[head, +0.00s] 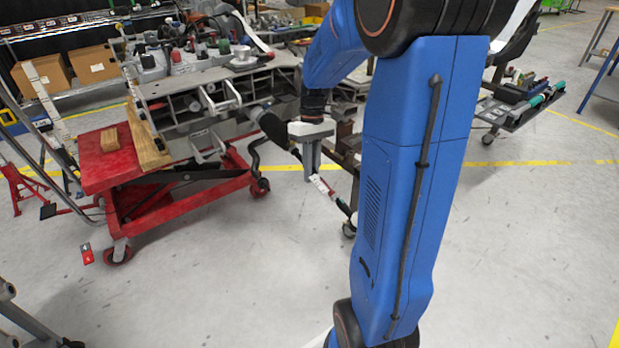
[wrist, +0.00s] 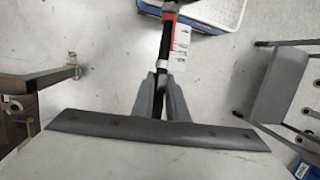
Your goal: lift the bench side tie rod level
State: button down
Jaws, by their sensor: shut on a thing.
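My gripper (head: 313,178) points down beside the front right of the chassis fixture (head: 185,88). Its fingers also show in the wrist view (wrist: 160,82), closed around a thin dark tie rod (wrist: 165,48). The rod has a red section, a pale collar and a white label hanging beside it in the wrist view. In the head view the tie rod (head: 336,199) slopes down to the right from my fingers. Its far upper end by the chassis is partly hidden by my gripper and dark parts, so I cannot tell what it touches there.
A red lift table (head: 108,172) with wooden blocks stands under the fixture at left. A tray with green-ended parts (head: 525,108) stands at the right. In the wrist view a blue-rimmed bin (wrist: 232,14) is at the top and a grey panel (wrist: 278,85) at right. Open floor lies in front.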

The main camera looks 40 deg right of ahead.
jog(key=shift+s+r+g, duration=0.15)
jog(key=shift+r+g, duration=0.45)
jog(key=shift+r, duration=0.85)
jog(key=shift+s+r+g, duration=0.1)
jog(key=shift+r+g, duration=0.5)
jog(key=shift+r, duration=0.8)
jog(key=c, duration=1.7)
grip_release()
jog(key=shift+c, duration=0.2)
jog(key=v, duration=1.7)
jog(key=shift+w, duration=0.2)
jog(key=shift+r, duration=0.1)
